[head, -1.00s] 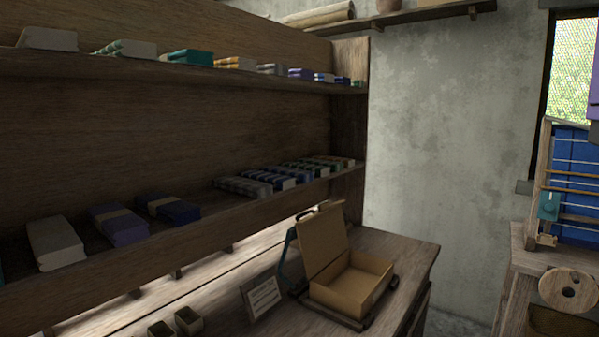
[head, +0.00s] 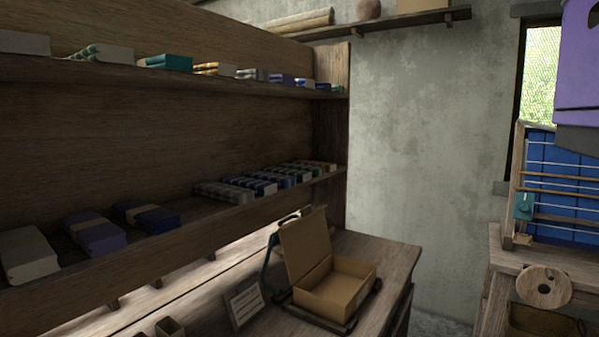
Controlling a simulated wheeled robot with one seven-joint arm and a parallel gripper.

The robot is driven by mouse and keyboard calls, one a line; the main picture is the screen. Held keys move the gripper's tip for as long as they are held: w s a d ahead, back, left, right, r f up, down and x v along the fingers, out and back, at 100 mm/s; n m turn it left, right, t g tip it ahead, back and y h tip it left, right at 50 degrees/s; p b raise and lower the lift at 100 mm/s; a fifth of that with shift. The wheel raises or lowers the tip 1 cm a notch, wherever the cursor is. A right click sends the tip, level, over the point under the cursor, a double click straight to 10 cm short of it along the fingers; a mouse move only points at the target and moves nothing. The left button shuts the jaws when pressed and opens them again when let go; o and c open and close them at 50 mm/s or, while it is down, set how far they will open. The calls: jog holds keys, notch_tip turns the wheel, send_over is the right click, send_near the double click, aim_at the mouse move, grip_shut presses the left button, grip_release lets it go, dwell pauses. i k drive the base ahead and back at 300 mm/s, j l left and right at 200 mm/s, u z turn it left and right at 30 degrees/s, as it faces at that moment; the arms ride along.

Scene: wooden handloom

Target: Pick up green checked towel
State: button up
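Several folded checked towels lie in a row on the lower shelf (head: 165,238). One with green in its pattern (head: 298,174) is toward the right end, between dark blue checked ones and a reddish-brown one (head: 316,165); it is small and partly hidden by its neighbours. On the upper shelf, a green-and-white patterned towel (head: 90,53) lies near the left, and a small green cloth (head: 338,89) at the right end. I cannot tell which of these is the green checked towel meant. My gripper is not in view.
Below the shelves, an open cardboard box (head: 352,272) stands on the wooden bench (head: 400,252), beside a small sign (head: 243,304). Plain folded cloths, one purple (head: 94,233), lie left on the lower shelf. A loom-like frame with blue panels (head: 560,180) stands at right.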

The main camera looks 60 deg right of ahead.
aim_at(317, 171)
jog(key=z, duration=1.4)
jog(key=i+l+u, duration=0.2)
jog(key=u, duration=0.25)
jog(key=i+l+u, duration=0.1)
jog(key=l+u, duration=0.2)
jog(key=u, duration=0.15)
